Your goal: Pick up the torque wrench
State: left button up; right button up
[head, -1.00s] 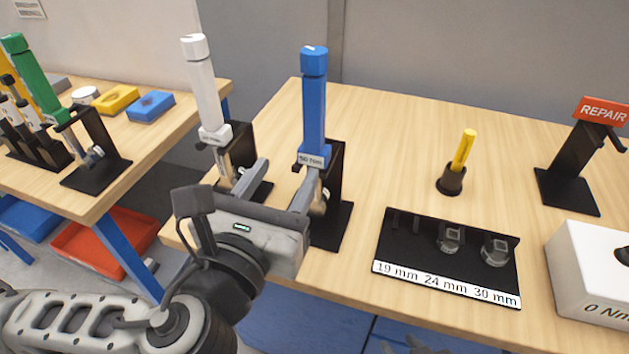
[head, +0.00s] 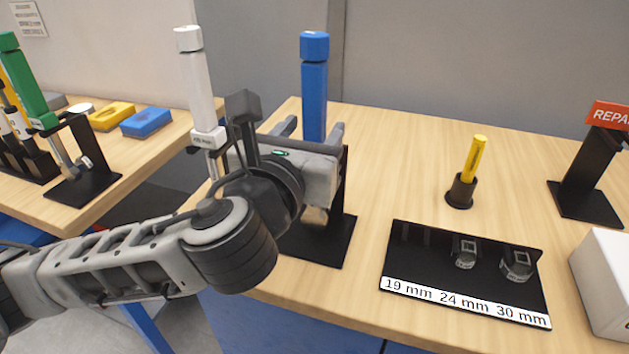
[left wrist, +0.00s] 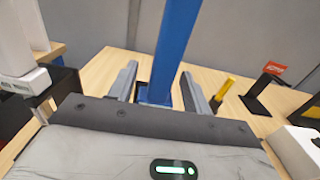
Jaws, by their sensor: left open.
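A blue torque wrench (head: 314,85) stands upright in a black stand (head: 322,240) on the near table; in the left wrist view its blue handle (left wrist: 178,45) rises between my fingers. My left gripper (head: 311,128) is open, with one finger on each side of the blue wrench's lower part. I cannot tell whether either finger touches it. The gripper body hides the wrench's label and most of its lower end. A white torque wrench (head: 197,85) stands just to the left, its lower part partly hidden by my arm. My right gripper is not in view.
A black socket tray (head: 400,262) marked 19, 24 and 30 mm lies right of the stand. Behind it is a yellow tool (head: 474,160) in a black holder. A REPAIR stand (head: 583,175) and a white box (head: 606,285) are at right. A green wrench (head: 27,80) is on the left table.

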pick_arm(q)
jog(key=x, duration=0.3)
jog(key=shift+w+d+r, duration=0.1)
grip_shut()
dwell(1.3)
jog(key=shift+r, duration=0.2)
